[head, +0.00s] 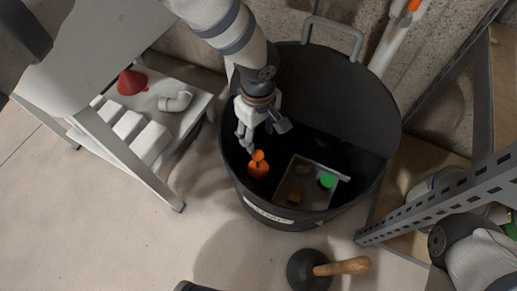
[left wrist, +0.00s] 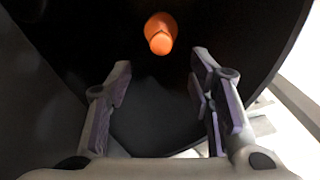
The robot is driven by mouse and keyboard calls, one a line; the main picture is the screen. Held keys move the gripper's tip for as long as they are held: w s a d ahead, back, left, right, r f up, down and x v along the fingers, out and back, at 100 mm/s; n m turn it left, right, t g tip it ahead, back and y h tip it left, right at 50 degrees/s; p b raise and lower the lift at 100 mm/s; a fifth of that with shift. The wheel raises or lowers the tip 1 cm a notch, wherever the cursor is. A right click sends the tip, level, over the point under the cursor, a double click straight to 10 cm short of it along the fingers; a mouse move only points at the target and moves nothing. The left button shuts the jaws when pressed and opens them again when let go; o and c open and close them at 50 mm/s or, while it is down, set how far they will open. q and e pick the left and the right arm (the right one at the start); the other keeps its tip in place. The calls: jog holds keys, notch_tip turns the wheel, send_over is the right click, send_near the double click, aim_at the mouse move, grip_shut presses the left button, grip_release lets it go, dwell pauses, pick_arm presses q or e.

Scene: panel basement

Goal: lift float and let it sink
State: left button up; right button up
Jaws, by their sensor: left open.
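The orange float (head: 258,168), with a small rounded knob on top, is inside a large round black tank (head: 240,187) near its left side. The float also shows in the left wrist view (left wrist: 160,35), beyond the fingertips and against the dark tank interior. My left gripper (head: 261,135) hangs over the tank opening, above and slightly behind the float in the picture. Its fingers (left wrist: 160,66) are spread apart with nothing between them. The water level cannot be made out in the dark interior. My right gripper is not in view.
A dark half lid (head: 340,95) covers the tank's back. A grey box (head: 318,168) inside holds a green round piece (head: 327,181). A plunger (head: 342,267) lies in front. A white stool (head: 195,100) bears a red funnel (head: 131,82) and pipe elbow (head: 176,102). A metal rack (head: 440,205) stands right.

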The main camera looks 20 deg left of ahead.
aim_at(258, 154)
pick_arm(q)
notch_tip(258, 154, down, 9)
jog(key=b, duration=0.3)
jog(key=shift+b, duration=0.35)
jog(key=shift+r, duration=0.1)
grip_shut()
